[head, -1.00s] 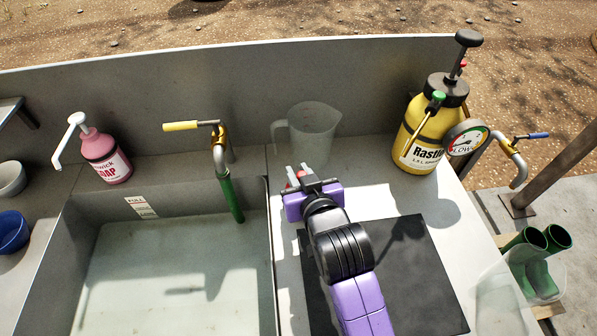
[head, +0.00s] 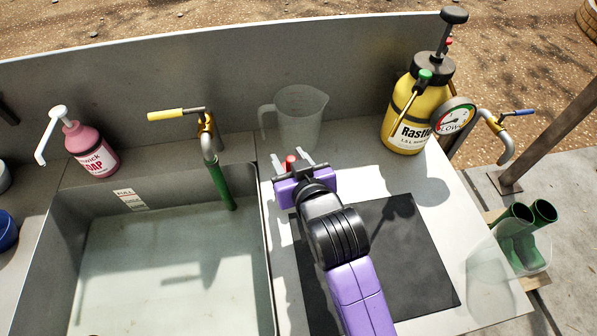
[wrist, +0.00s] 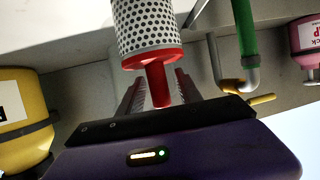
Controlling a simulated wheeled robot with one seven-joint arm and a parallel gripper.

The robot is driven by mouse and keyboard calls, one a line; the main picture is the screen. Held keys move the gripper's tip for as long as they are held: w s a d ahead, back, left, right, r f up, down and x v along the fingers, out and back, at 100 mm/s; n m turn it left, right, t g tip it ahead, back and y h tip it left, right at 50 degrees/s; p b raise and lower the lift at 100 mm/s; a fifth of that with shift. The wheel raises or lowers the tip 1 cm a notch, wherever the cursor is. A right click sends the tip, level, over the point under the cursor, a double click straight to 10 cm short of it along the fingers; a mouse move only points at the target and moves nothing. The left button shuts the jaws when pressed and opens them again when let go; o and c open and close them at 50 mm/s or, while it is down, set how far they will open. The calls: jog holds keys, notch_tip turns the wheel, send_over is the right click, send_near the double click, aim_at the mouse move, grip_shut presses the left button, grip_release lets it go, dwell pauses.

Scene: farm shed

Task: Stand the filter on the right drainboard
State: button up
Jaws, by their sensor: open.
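The filter shows in the wrist view as a white perforated cylinder (wrist: 150,28) with a red collar and red stem. That view is upside down, so the stem points up. In the head view only its red top (head: 290,161) shows; my gripper hides the body. My gripper (head: 290,157) is open, with one finger on each side of the stem and gaps visible in the wrist view (wrist: 158,90). The filter looks upright over the right drainboard (head: 380,184), at its left part near the basin. Its bottom end is out of view, so contact is unclear.
A clear jug (head: 296,118) stands just behind my gripper. A yellow sprayer (head: 408,115) with a gauge stands at the back right. A black mat (head: 400,255) lies under my arm. The basin (head: 170,265), tap (head: 207,140) and pink soap bottle (head: 93,150) are left.

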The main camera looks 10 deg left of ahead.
jog(key=v, duration=1.1)
